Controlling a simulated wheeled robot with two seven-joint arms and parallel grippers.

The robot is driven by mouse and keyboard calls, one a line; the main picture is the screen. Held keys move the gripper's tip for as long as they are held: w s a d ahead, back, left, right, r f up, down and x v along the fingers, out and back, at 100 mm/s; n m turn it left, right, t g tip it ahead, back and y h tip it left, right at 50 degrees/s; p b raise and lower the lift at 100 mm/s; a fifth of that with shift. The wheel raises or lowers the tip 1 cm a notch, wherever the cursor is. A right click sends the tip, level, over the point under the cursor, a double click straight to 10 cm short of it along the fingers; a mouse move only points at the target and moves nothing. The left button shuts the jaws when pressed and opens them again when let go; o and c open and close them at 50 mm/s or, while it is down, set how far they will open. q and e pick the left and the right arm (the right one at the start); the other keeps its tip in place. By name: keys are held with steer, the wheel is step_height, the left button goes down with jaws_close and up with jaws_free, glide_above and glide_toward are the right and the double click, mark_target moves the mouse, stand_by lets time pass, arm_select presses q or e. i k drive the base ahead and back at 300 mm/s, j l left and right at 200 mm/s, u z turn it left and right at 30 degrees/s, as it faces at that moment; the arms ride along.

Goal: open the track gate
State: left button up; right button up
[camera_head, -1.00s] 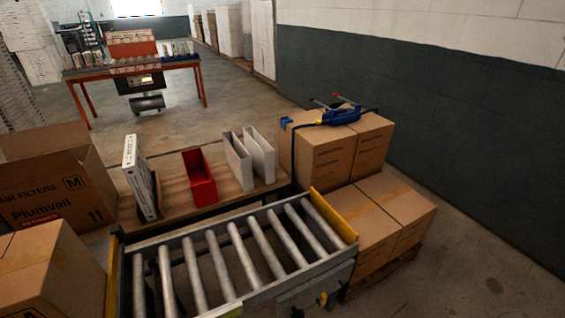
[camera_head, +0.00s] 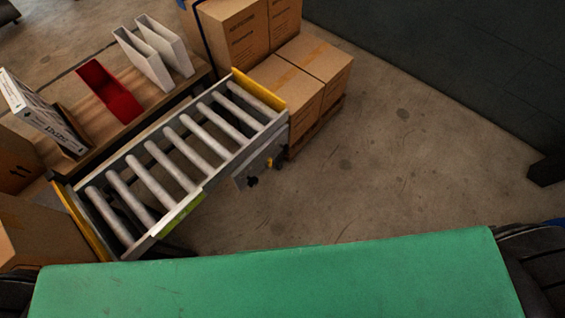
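The roller track (camera_head: 186,155) is a grey metal frame with several pale rollers, lying diagonally across the left half of the head view. A yellow end plate (camera_head: 258,91) closes its far right end, and another yellow end plate (camera_head: 80,222) is at its near left end. A yellow-green patch (camera_head: 181,214) marks the front rail. A grey box with a black knob (camera_head: 252,181) and a small yellow part (camera_head: 269,163) hangs at the front right side. I cannot tell which part is the gate. Neither gripper is in view.
Cardboard boxes (camera_head: 285,80) stand on a pallet beyond the track's right end. A wooden bench behind the track holds a red bin (camera_head: 108,92), white holders (camera_head: 153,52) and a white boxed filter (camera_head: 40,110). The floor (camera_head: 400,150) to the right is clear.

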mark_target(94, 242)
steer(key=u, duration=2.45)
steer(key=j, duration=0.15)
